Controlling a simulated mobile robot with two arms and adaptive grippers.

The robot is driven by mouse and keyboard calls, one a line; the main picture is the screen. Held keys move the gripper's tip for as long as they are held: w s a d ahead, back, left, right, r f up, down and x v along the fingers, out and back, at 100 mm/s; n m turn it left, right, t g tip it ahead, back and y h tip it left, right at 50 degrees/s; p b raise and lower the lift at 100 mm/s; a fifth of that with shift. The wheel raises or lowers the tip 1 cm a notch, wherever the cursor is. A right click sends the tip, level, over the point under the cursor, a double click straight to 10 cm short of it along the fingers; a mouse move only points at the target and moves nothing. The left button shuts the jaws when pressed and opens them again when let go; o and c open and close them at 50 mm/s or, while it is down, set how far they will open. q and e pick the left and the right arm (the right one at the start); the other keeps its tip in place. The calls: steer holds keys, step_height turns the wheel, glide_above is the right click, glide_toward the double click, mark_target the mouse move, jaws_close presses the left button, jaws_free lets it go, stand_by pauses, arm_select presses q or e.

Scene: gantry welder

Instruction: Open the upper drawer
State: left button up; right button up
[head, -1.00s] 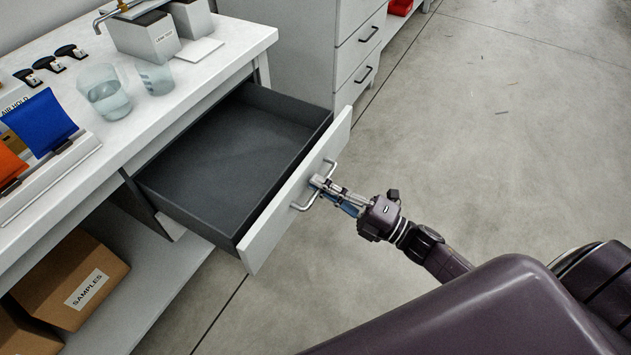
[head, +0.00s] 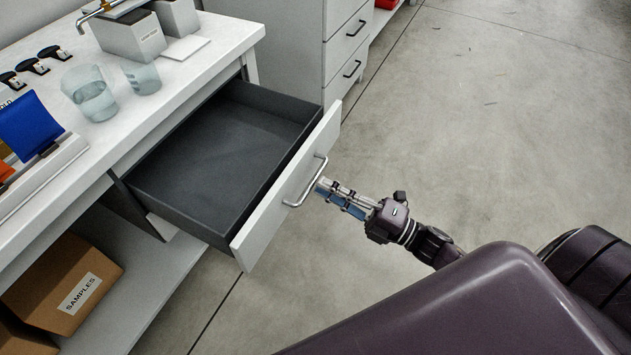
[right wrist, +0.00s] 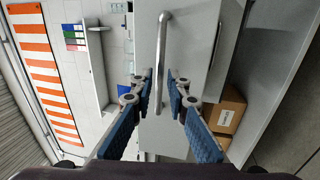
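The upper drawer (head: 225,165) under the bench top stands pulled out, and its dark inside is empty. Its white front panel (head: 262,226) carries a metal bar handle (head: 313,184), which also shows in the right wrist view (right wrist: 162,50). My right gripper (head: 328,196) is just outside the handle, apart from it. My left gripper is not in view.
The white bench (head: 225,45) holds two glass beakers (head: 92,95), grey boxes and a rack with a blue packet (head: 30,125). A cardboard box (head: 65,285) marked SAMPLES sits on the shelf below. A drawer cabinet (head: 300,50) stands behind.

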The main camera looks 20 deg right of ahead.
steer(key=v, duration=0.8)
